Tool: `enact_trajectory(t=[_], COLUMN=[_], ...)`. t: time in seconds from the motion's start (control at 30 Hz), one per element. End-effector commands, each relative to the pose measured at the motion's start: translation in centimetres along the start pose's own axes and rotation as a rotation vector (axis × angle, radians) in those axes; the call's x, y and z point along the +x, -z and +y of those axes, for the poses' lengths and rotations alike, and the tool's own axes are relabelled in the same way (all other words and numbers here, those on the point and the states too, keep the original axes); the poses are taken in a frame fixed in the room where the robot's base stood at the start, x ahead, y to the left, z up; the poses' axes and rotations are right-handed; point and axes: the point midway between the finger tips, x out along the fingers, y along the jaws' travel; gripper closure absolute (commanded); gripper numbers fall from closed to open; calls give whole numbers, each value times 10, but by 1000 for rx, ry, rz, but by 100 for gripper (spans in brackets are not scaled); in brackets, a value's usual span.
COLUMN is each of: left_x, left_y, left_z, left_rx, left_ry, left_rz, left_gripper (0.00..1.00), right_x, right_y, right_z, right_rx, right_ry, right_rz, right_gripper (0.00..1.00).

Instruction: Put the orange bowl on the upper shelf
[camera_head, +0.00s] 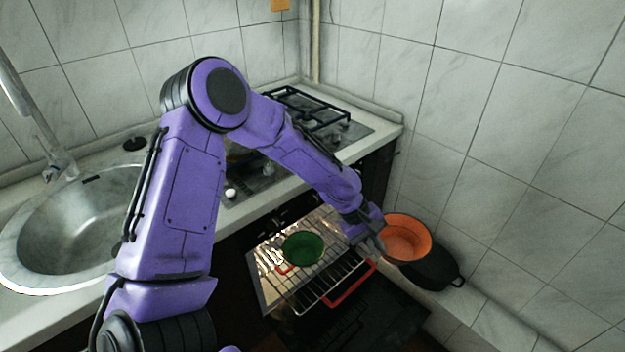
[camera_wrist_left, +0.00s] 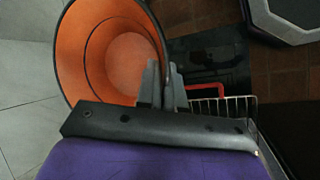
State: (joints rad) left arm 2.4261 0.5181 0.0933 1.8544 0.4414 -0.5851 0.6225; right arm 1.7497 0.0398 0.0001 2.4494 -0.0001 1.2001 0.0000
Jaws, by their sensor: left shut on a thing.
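The orange bowl (camera_head: 408,240) is at the right in the head view, its open side facing up and its orange inside showing. My left gripper (camera_head: 374,242) is shut on the bowl's near-left rim. In the left wrist view the fingers (camera_wrist_left: 161,84) pinch the wall of the orange bowl (camera_wrist_left: 130,62), which fills the upper left. A wire shelf (camera_head: 317,283) sticks out of the open oven, left of the bowl; which shelf is the upper one is not clear. My right gripper is not in view.
A green pot (camera_head: 303,248) sits on the wire shelf. A red handle (camera_head: 350,284) lies near the shelf's right side. A black pot (camera_head: 437,271) is partly hidden below the orange bowl. A tiled wall (camera_head: 510,180) rises at right, and the counter with hob (camera_head: 318,120) is behind.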

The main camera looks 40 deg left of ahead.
Motion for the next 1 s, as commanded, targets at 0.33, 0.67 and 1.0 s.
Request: enact_trajectory(t=[0.33,0.67,1.0], left_x=[61,74,123], left_y=[100,156,240], left_z=[-108,-111,-94], left_rx=[-787,-892,-892], left_ry=[-310,-355,-355], left_rz=[405,479,473], left_gripper=[100,100,100], right_x=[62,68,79], right_y=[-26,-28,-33], right_z=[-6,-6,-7], right_rx=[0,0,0], right_ry=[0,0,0], right_rz=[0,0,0], right_gripper=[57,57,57])
